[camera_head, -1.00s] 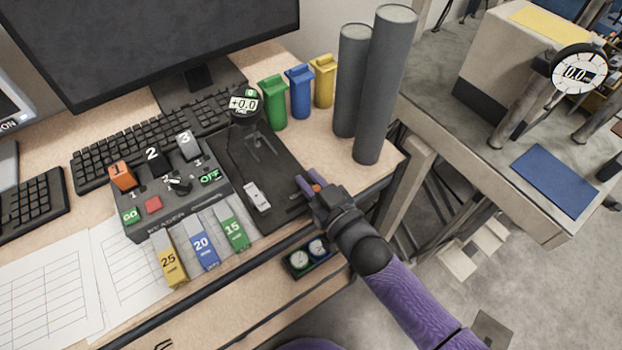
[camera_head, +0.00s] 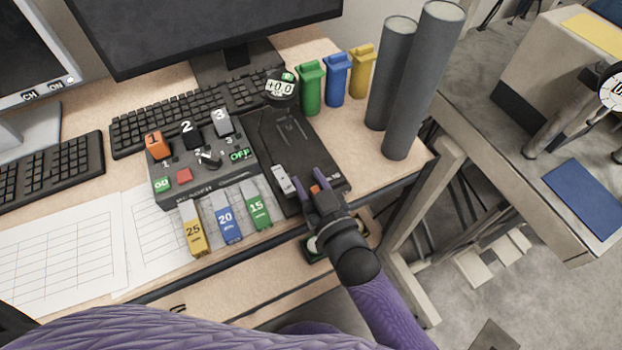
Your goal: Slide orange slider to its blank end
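A small orange piece (camera_head: 315,189), which looks like the orange slider's knob, shows between the fingers of my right gripper (camera_head: 309,181). It is over the near right part of the black panel (camera_head: 266,150). The two purple fingers are apart, one on each side of it. I cannot tell whether either touches it. The gripper hides most of the slider's slot; a small pale marking (camera_head: 334,177) shows at its right. My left gripper is not in view.
A white switch (camera_head: 283,182) stands close left of the fingers. Left of it is a control box (camera_head: 205,180) with an orange lever (camera_head: 155,146). Colored blocks (camera_head: 226,222) lie in front. Tall grey cylinders (camera_head: 424,80) stand at the back right.

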